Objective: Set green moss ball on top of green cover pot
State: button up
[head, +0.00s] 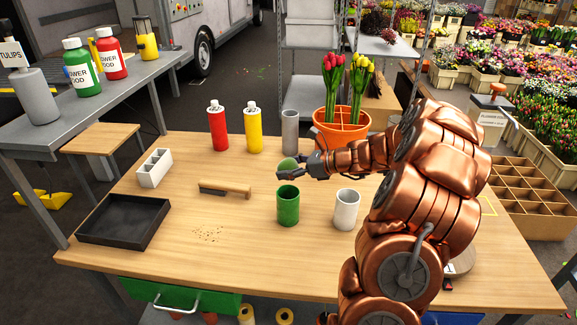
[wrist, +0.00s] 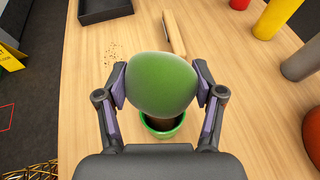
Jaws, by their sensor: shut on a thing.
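The green moss ball (head: 287,166) is held between the fingers of my gripper (head: 296,170) in the head view. In the wrist view the moss ball (wrist: 161,84) fills the space between both finger pads of my gripper (wrist: 163,88). The green cover pot (head: 288,207) stands upright on the wooden table, below the ball in the head view. In the wrist view the pot's rim (wrist: 163,137) shows partly behind the ball, with a dark inside. The ball appears above the pot and apart from it.
A white pot (head: 346,209) stands right of the green pot. A wooden-handled brush (head: 225,188) lies to the left, near a black tray (head: 123,221). Red (head: 217,127) and yellow (head: 254,128) bottles, a grey cylinder (head: 290,132) and an orange tulip pot (head: 341,130) stand behind.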

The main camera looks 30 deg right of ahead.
jog(key=shift+f+b, duration=1.1)
jog(key=shift+f, duration=2.1)
jog(key=o, duration=1.2)
jog(key=v, duration=1.2)
